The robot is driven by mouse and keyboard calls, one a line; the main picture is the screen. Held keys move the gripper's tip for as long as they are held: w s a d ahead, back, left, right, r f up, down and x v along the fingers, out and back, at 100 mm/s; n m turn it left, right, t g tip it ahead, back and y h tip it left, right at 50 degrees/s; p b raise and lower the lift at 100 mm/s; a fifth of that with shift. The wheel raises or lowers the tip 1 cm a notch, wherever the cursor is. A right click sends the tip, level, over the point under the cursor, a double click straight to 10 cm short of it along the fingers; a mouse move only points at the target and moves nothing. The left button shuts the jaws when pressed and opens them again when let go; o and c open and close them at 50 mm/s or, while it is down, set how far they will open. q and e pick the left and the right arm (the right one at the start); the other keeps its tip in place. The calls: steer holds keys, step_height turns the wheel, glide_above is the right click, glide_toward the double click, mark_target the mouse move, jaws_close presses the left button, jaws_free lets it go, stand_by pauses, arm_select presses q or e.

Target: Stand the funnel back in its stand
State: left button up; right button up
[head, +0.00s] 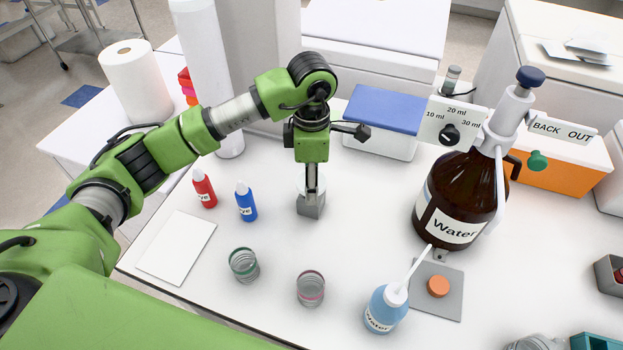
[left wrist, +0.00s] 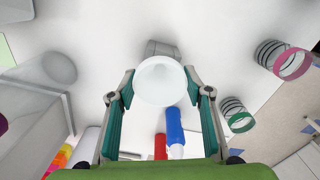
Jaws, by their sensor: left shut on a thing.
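The white funnel (left wrist: 160,82) is between the fingers of my left gripper (left wrist: 160,76), its round mouth facing the wrist camera. In the head view my left gripper (head: 311,184) points straight down and hides most of the funnel. It is shut on the funnel. A small grey block-like stand (head: 311,208) is directly below the gripper; in the left wrist view the stand (left wrist: 161,48) shows partly behind the funnel's rim. The funnel's spout is hidden, so I cannot tell whether it is inside the stand. My right gripper is not in view.
Red (head: 203,190) and blue (head: 246,203) dye bottles stand left of the stand. Two ringed glass containers (head: 244,264) (head: 311,288) are in front. A brown water bottle (head: 455,205) and a wash bottle (head: 384,308) stand to the right. A blue-lidded box (head: 385,108) is behind.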

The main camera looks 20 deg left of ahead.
arm_select(q)
steer(key=shift+f+b, duration=0.35)
steer(key=shift+f, duration=0.1)
steer(key=o, duration=0.8)
steer(key=shift+o, duration=0.2)
steer(key=shift+r, duration=0.1)
step_height(320, 180, up, 12)
